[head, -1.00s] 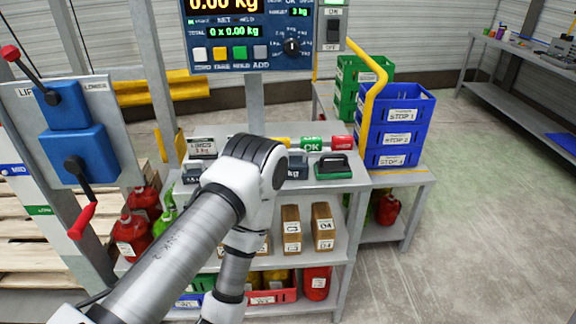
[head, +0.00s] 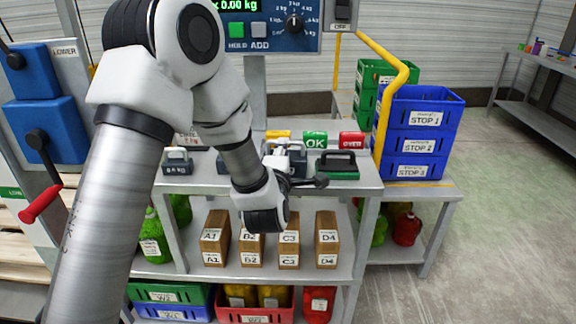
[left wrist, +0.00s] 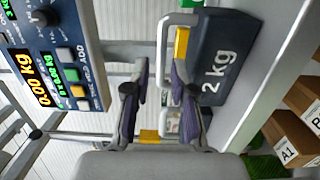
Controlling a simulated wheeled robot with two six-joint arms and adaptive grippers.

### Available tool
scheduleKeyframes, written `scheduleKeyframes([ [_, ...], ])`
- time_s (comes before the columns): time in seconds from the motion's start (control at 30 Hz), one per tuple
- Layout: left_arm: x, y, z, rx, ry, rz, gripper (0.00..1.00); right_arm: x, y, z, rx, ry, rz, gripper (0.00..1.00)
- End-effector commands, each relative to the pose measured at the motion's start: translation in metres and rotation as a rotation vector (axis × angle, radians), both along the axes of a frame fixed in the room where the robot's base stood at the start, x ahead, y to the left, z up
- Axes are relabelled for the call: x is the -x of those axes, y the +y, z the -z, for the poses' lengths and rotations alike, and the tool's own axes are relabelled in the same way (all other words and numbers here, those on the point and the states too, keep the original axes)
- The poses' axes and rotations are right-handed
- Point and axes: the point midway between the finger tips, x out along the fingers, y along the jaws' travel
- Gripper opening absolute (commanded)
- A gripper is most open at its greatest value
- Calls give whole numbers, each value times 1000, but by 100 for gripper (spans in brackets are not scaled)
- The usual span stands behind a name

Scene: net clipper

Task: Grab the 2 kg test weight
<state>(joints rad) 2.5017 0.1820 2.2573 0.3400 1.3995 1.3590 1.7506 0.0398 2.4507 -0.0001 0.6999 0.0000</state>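The dark grey 2 kg test weight (left wrist: 215,60) is large in the left wrist view, turned on its side in that picture, with its pale loop handle (left wrist: 163,45) facing the gripper. In the head view the weight (head: 297,162) stands on the top shelf, partly hidden by my left gripper (head: 305,181). In the left wrist view my left gripper (left wrist: 160,70) is open. Its fingers are apart, and the handle's outer bar appears between them; I cannot tell whether they touch it. My right gripper is not in view.
Another grey weight (head: 177,161) stands left on the shelf, and a green-based black-handled object (head: 338,165) stands close right of the gripper. Blue STOP crates (head: 420,118) stand further right behind a yellow rail (head: 392,85). The scale display (head: 266,27) hangs above.

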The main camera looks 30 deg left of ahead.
Motion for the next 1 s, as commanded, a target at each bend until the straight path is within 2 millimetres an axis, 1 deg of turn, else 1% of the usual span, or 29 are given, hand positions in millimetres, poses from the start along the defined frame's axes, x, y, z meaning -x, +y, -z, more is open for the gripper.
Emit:
scheduleKeyframes([
  [0.1,-18,11,-2,1,0,-1,25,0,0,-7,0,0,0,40],
  [0.2,-33,19,-1,-1,2,0,25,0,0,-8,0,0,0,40],
  [0.3,-40,22,0,-1,4,2,25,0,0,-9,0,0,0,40],
  [0.47,-41,22,1,-2,5,3,25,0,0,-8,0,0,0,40],
  [0.5,-41,22,1,-2,5,3,17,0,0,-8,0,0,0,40],
  [0.53,-41,22,1,-2,5,3,7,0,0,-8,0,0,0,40],
  [0.57,-41,22,1,-2,5,3,0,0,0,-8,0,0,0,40],
  [0.7,-41,22,1,-2,5,3,0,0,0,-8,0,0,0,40],
  [0.73,-42,22,-4,-5,-6,2,0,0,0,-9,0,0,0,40],
  [0.93,-41,22,-3,-4,-5,3,0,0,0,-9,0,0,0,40],
  [1.0,-41,22,-6,-4,-5,2,0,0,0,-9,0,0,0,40],
])
